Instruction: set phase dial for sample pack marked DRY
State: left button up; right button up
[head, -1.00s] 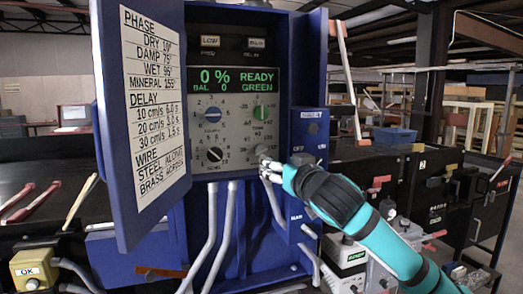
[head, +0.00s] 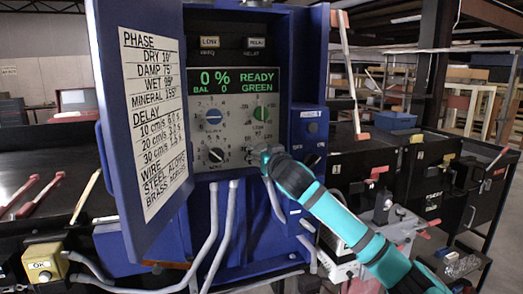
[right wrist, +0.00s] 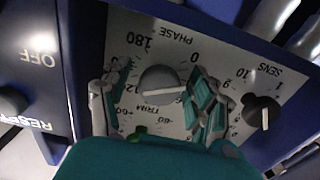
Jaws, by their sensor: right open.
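The grey phase dial (right wrist: 160,84) sits under the upside-down word PHASE in the right wrist view; I cannot read its setting surely. My right gripper (head: 266,156) is at the lower right of the panel (head: 237,148) in the head view and hides the dial there. In the right wrist view its fingers stand open on either side of the dial; contact is unclear. The chart (head: 155,110) on the open door lists DRY 10° under PHASE. The display (head: 237,81) reads 0 %, BAL 0, READY GREEN. My left gripper is out of view.
The black SENS knob (right wrist: 262,112) is close beside one finger. A blue side box marked OFF (head: 309,128) stands right of the panel. The open blue door (head: 118,183) bounds the left. Grey cables (head: 212,225) hang below the panel.

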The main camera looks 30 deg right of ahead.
jog(key=shift+c, duration=0.3)
jog(key=c, duration=1.1)
jog(key=shift+f+n, duration=0.1)
jog(key=shift+n, duration=0.2)
jog(key=o, duration=1.2)
jog(key=shift+c, duration=0.2)
jog(key=v, duration=1.2)
